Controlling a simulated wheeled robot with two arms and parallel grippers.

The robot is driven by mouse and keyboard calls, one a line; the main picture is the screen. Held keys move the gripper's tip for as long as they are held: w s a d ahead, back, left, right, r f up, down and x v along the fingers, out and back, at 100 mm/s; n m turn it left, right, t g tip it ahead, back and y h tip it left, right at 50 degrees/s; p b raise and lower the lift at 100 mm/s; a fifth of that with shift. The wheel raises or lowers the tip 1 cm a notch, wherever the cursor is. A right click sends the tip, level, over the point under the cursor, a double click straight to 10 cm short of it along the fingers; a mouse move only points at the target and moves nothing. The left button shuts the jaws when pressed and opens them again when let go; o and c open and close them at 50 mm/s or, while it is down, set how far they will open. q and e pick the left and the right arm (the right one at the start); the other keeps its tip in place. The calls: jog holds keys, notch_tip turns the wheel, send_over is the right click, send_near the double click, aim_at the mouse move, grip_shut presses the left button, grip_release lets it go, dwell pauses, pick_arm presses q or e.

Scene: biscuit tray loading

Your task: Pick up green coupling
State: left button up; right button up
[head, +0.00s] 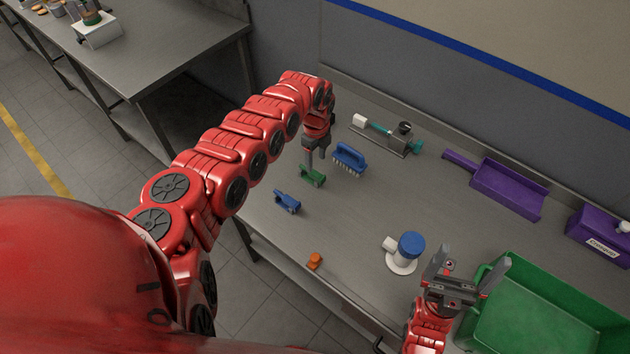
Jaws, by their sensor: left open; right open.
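The green coupling (314,178) lies on the metal table (345,235) toward its left side. My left gripper (312,164) points down right over it, with its fingers at the coupling. It is open, and the fingers hide part of the coupling; I cannot tell whether they touch it. My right gripper (466,262) is open and empty, pointing up near the front of the table, beside the green crate.
Close by are a blue brush (349,157), a blue coupling-like part (288,202) and an orange piece (315,261). A white-and-blue fitting (408,250), a purple scoop (507,191), a purple box (598,232), a teal-handled device (397,138) and a green crate (555,307) stand further right.

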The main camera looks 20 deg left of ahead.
aim_at(314, 173)
pick_arm(q)
jog(key=f, duration=0.1)
jog(key=f+b, duration=0.1)
jog(key=f, duration=0.1)
jog(key=f+b, duration=0.1)
jog(key=shift+s+f, duration=0.35)
jog(key=shift+s, duration=0.05)
jog(key=shift+a+f, duration=0.1)
jog(key=shift+f, duration=0.2)
jog(key=shift+w, duration=0.15)
jog(key=shift+r, duration=0.1)
grip_shut()
